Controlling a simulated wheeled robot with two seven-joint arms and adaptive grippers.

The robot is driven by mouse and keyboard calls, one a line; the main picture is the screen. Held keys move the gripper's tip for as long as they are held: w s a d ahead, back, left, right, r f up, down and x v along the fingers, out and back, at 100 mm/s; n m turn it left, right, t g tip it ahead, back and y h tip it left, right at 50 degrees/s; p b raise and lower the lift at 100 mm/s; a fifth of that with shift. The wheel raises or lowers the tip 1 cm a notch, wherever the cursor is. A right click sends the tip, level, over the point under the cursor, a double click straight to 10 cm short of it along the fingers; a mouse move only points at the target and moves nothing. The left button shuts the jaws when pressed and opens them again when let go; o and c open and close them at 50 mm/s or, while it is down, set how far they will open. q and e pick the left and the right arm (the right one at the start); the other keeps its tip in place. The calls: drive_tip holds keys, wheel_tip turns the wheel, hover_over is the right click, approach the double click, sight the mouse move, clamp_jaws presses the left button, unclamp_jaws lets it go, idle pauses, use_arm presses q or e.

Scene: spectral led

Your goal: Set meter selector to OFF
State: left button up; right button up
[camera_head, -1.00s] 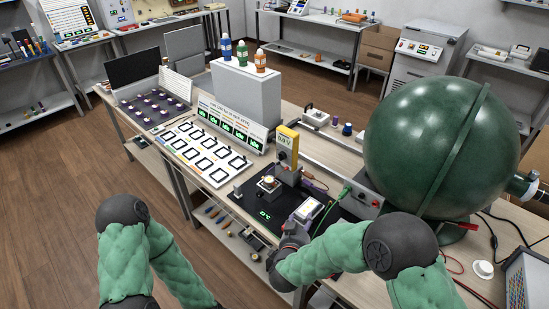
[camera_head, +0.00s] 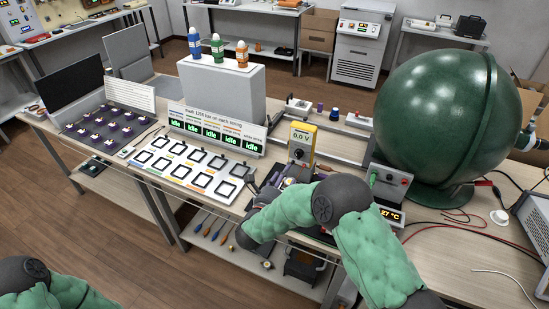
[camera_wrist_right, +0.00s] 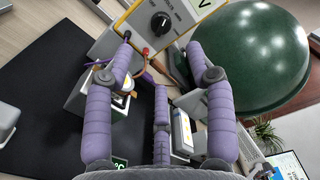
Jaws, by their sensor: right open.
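The yellow meter (camera_head: 302,141) stands upright on the bench, and its display reads 0.0 V. Its dark round selector knob (camera_head: 298,154) is on the front face. In the right wrist view the knob (camera_wrist_right: 160,23) is black with a pale mark, on a pale panel with a yellow border. My right gripper (camera_head: 270,186) is low in front of the meter, partly hidden by my arm. In the wrist view its purple fingers (camera_wrist_right: 160,62) are spread and empty, with the knob beyond their tips, apart from them. My left gripper is out of view.
A large green sphere (camera_head: 440,125) stands right of the meter. Left are a panel of square frames (camera_head: 190,165) and idle displays (camera_head: 213,133). Leads (camera_wrist_right: 140,62) run below the meter.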

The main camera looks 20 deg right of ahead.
sight(297, 156)
drive_tip(key=shift+b+x, duration=1.35)
drive_tip(key=shift+x, duration=4.05)
clamp_jaws()
